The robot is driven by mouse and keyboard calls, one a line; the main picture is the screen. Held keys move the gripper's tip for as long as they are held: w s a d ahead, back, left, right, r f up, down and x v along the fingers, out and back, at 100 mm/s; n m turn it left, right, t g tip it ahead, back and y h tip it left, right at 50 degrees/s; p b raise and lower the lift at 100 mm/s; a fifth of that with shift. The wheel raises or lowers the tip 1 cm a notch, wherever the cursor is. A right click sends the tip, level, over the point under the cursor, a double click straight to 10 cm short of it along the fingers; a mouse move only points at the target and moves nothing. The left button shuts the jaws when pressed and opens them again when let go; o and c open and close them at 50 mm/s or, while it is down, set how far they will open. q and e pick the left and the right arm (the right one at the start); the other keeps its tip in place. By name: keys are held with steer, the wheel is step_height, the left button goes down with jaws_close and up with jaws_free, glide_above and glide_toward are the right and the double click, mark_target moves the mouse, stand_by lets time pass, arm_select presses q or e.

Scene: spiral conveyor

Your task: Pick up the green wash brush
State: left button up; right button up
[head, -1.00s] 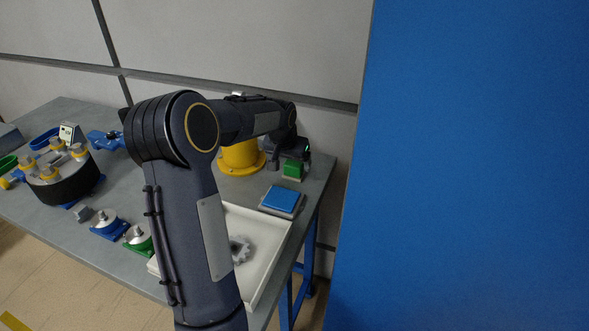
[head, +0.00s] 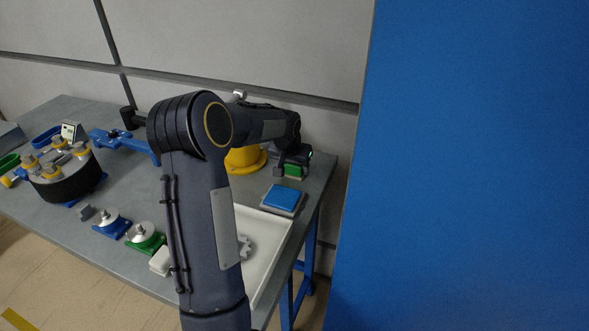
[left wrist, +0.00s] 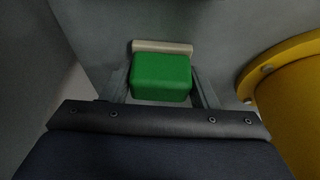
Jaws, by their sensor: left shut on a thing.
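Whether the brush touches the table cannot be told. My right gripper is not in view.
A yellow round base (head: 246,160) stands close to the left of the brush; it also shows in the left wrist view (left wrist: 296,98). A blue pad (head: 281,197) and a white tray (head: 272,258) lie nearer. A large blue panel (head: 470,165) fills the right side.

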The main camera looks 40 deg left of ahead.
arm_select(q)
steer(key=shift+r, duration=0.5)
step_height(320, 180, up, 2)
steer(key=shift+r, duration=0.2)
steer(key=s+r+b, duration=0.2)
steer(key=s+r, duration=0.7)
steer(key=s, duration=0.5)
steer(key=shift+d+r, duration=0.35)
steer(key=shift+d, duration=0.1)
